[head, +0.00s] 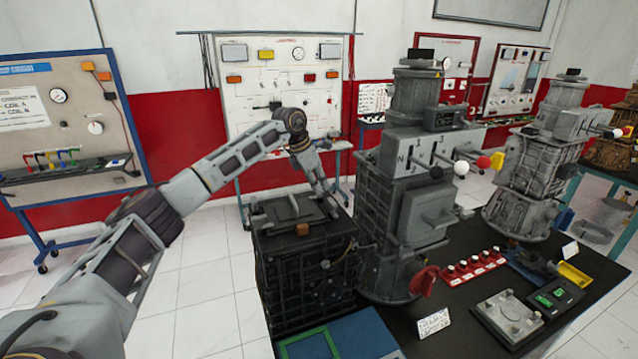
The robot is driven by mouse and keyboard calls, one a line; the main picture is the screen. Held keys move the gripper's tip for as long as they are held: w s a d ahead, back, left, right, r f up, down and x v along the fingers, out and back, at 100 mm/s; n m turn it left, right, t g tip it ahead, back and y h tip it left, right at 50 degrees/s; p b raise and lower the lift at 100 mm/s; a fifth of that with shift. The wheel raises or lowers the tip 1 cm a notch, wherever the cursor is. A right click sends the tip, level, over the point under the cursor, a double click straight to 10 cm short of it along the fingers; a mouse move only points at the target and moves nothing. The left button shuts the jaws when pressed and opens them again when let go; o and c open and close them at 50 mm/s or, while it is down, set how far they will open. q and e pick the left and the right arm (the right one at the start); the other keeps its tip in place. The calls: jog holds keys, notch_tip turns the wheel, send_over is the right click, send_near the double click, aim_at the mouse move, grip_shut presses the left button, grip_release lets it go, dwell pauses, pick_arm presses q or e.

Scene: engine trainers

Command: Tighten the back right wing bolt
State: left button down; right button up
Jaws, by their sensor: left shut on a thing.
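A dark box-shaped engine unit (303,275) stands at the near left end of the black table, with a grey plate (290,212) on its top. My left arm reaches in from the left and bends down over the unit. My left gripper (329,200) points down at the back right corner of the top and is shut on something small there. The back right wing bolt is at that corner, hidden by the fingers, so its turn and seating cannot be told. A small brown block (302,229) sits at the front edge of the top. My right gripper is not in view.
A tall grey gearbox trainer (410,195) with levers stands close to the right of the unit. A red socket rack (472,266), a grey plate (508,316) and a white card (433,322) lie on the black table (465,340). Panel boards (285,85) stand behind.

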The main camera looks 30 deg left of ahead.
pick_arm(q)
jog(key=shift+r, duration=0.1)
jog(key=c, duration=1.4)
grip_release()
jog(key=shift+c, duration=0.2)
jog(key=v, duration=1.2)
